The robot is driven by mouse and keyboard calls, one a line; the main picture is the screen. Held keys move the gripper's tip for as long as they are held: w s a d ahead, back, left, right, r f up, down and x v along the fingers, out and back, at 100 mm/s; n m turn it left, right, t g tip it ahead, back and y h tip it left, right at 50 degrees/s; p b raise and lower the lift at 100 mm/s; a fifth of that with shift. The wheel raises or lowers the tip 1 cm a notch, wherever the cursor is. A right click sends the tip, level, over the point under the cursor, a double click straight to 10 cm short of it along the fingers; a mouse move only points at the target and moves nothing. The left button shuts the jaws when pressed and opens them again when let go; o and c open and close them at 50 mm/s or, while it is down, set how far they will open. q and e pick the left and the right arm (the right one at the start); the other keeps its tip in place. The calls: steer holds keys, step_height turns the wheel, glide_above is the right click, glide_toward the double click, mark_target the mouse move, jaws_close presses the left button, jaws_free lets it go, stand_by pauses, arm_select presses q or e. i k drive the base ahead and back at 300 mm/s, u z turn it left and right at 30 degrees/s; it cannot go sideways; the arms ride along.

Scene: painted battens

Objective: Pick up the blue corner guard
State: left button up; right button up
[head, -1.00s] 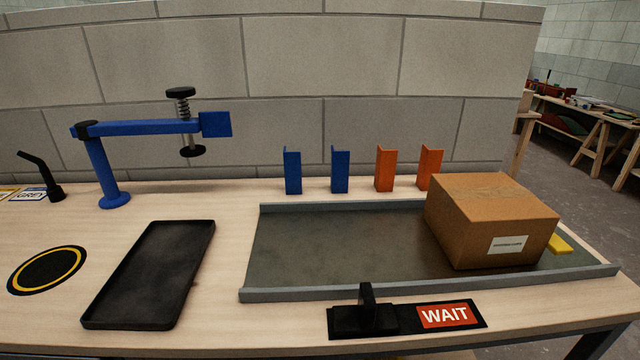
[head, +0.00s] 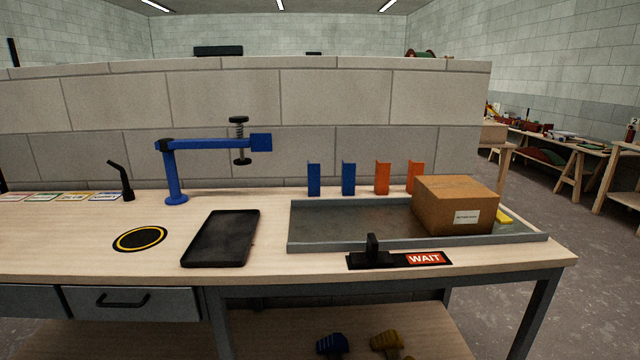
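Two blue corner guards stand upright at the back of the bench, behind the grey tray: a left one (head: 314,179) and a right one (head: 348,179). They look alike and stand a little apart. Two orange corner guards, one (head: 382,178) and another (head: 414,176), stand to their right; the cardboard box partly covers the rightmost one. Neither of my grippers shows in the head view.
The grey metal tray (head: 350,243) holds a cardboard box (head: 454,205) at its right end. A "WAIT" sign (head: 426,258) lies in front. A black tray (head: 222,238), a blue clamp arm (head: 175,185) and a yellow-ringed black disc (head: 140,239) are further left.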

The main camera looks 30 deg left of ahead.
mark_target(313, 169)
steer(key=z, duration=0.55)
steer(key=i, duration=1.4)
steer(key=u, duration=0.45)
